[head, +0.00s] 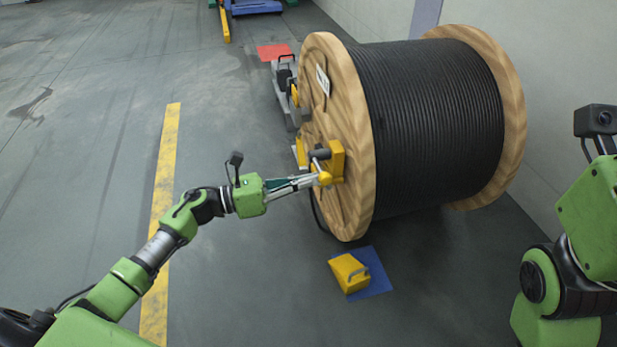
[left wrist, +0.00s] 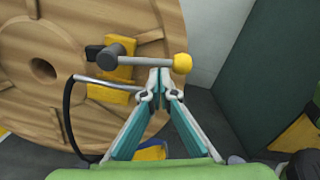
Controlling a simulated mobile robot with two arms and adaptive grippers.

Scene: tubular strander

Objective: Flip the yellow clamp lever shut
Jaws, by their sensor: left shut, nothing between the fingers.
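The clamp lever (left wrist: 145,61) is a grey rod with a yellow ball knob (left wrist: 182,63), running sideways from a dark pivot in the left wrist view. The yellow clamp body (head: 337,160) is mounted on the wooden face of the cable reel (head: 350,110); it also shows in the left wrist view (left wrist: 108,95). A black cable end (left wrist: 69,110) leads to the clamp. My left gripper (head: 317,180) is shut and empty, its tips close to the rod and knob; I cannot tell if they touch. My right gripper is out of view.
A yellow wedge (head: 349,272) with a handle sits on a blue mat (head: 378,275) in front of the reel. A red mat (head: 274,51) and grey equipment (head: 284,90) lie beyond. A wall is behind the reel. The floor on the left is clear.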

